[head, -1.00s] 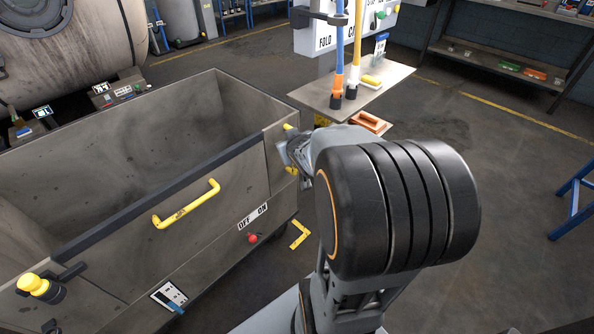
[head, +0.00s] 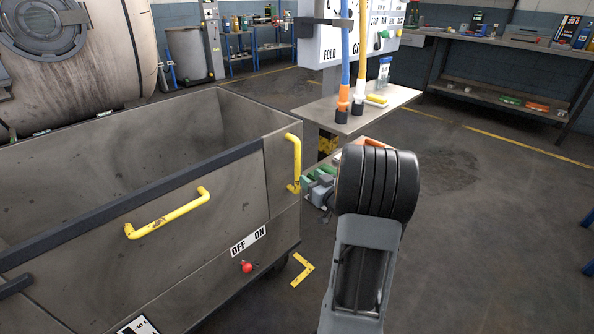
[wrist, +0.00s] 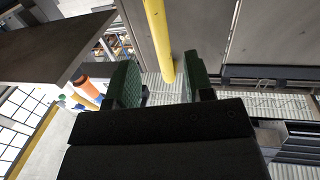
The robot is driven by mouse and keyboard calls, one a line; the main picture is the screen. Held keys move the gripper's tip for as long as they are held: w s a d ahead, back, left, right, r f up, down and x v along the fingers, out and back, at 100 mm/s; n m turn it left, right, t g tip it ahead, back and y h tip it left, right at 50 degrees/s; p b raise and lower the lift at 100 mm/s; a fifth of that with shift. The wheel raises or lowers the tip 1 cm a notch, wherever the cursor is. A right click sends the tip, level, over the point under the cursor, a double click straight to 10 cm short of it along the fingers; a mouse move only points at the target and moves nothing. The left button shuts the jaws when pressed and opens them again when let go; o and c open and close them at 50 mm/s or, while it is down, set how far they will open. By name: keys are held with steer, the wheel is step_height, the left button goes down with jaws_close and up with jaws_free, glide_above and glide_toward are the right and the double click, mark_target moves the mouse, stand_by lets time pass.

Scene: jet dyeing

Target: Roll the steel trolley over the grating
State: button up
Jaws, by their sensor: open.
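The steel trolley (head: 95,225) is a grey open-topped bin with a dark rim, filling the left of the head view. A yellow handle (head: 167,213) is on its long side and an upright yellow handle (head: 297,160) is at its near right corner. My gripper (head: 314,188) is just right of the upright handle, partly hidden by my arm. In the wrist view my gripper (wrist: 165,88) is open, with the yellow bar (wrist: 157,38) between its green-padded fingers and a gap showing. A pale ribbed surface (wrist: 285,104), possibly the grating, lies below.
A large round vessel (head: 75,65) is at the back left. A workbench (head: 500,90) lines the back right. The floor at right (head: 480,220) is clear.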

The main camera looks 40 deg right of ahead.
mark_target(299, 168)
steer(key=w+b, duration=0.1)
steer(key=w, duration=0.7)
steer(key=shift+w+d, duration=0.1)
steer(key=shift+c, duration=0.5)
jaws_close()
